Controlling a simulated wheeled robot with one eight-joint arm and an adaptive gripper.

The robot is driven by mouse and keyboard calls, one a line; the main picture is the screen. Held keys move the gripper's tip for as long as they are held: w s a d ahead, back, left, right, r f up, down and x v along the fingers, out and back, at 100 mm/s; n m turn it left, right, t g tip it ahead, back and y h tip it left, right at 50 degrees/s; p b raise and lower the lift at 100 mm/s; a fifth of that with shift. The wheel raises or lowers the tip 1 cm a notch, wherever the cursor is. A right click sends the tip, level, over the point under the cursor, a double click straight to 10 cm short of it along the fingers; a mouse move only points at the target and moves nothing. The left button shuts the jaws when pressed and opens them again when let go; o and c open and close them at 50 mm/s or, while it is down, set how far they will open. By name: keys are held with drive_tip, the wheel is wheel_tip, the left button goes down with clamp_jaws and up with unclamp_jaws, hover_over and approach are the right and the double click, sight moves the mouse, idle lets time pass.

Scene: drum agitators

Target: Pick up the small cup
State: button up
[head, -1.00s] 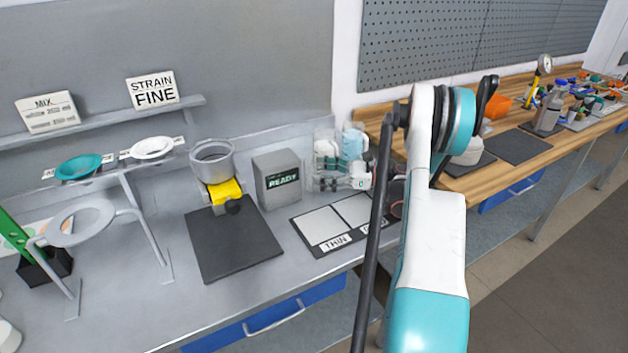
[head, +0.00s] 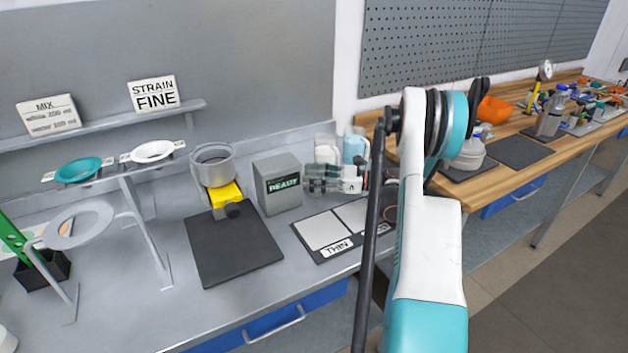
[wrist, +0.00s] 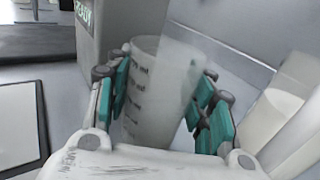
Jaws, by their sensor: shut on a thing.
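In the wrist view, a translucent small cup (wrist: 152,95) with dark measuring marks stands between the fingers of my gripper (wrist: 160,110). The teal finger pads press on it from both sides, so my gripper is shut on it. The cup looks roughly upright. In the head view my gripper (head: 325,179) is beside the grey READY box, partly hidden by my own arm. The cup is hard to make out there.
The grey READY box (head: 277,184) stands just left of my gripper. A container with bluish contents (head: 355,147) stands behind. In front lies a dark mat with light plates (head: 326,229). A dark pad (head: 232,245) lies left, below a grey cylindrical holder (head: 212,163).

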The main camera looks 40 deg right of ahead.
wheel_tip(320, 180, up, 20)
drive_tip(key=p, duration=0.6)
